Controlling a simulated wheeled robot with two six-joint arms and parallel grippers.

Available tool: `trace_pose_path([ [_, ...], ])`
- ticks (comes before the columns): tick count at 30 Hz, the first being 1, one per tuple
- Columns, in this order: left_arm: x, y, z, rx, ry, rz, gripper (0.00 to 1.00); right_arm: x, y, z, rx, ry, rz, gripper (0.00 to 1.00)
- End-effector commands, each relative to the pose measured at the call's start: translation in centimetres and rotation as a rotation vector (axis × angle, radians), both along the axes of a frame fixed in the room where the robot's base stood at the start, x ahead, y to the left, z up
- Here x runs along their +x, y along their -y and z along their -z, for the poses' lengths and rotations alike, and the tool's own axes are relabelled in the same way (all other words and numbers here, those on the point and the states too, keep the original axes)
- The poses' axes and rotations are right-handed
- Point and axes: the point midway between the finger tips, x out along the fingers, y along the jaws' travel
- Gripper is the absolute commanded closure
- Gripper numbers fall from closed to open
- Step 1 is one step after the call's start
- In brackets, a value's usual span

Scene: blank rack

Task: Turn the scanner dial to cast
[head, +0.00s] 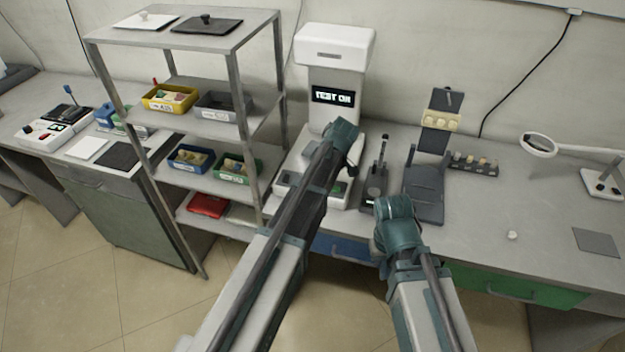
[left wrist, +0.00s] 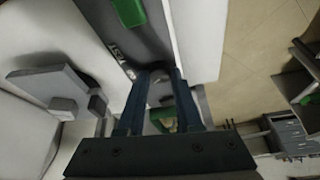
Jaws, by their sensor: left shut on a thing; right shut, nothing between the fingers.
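The scanner (head: 335,50) is a tall white machine at the back of the bench. Its dark display (head: 332,95) seems to read "TEST ON". My left arm reaches across its base, and my left gripper (head: 350,165) is at the base's front, its fingertips mostly hidden. In the left wrist view, my left gripper's blue fingers (left wrist: 160,74) are shut on a grey rounded knob, the dial (left wrist: 160,82). A "TEST" label (left wrist: 118,52) shows beside it; no cast label is readable. My right gripper (head: 392,208) is shut and empty, in front of the bench edge.
A metal rack (head: 236,75) with several bins stands left of the scanner. A small lever stand (head: 375,185) and a grey holder (head: 425,190) are to the right. A magnifier lamp (head: 538,145) is farther right. The bench between has free room.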

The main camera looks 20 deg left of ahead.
Motion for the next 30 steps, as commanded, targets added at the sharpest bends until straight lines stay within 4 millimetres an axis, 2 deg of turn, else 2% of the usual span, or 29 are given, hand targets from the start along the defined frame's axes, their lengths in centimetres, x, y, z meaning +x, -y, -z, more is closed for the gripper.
trace_pose_path([
  [12, 0.18, 0.08, 0.03, -0.002, -0.001, -0.170, 1.00, 0.00, 0.00, 0.01, 0.000, 0.000, 0.000, 1.00],
  [29, 0.13, 0.08, 0.03, -0.003, -0.001, -0.194, 1.00, 0.00, 0.00, 0.01, 0.000, 0.000, 0.000, 1.00],
  [30, 0.13, 0.08, 0.03, -0.003, -0.001, -0.194, 0.61, 0.00, 0.00, 0.01, 0.000, 0.000, 0.000, 1.00],
])
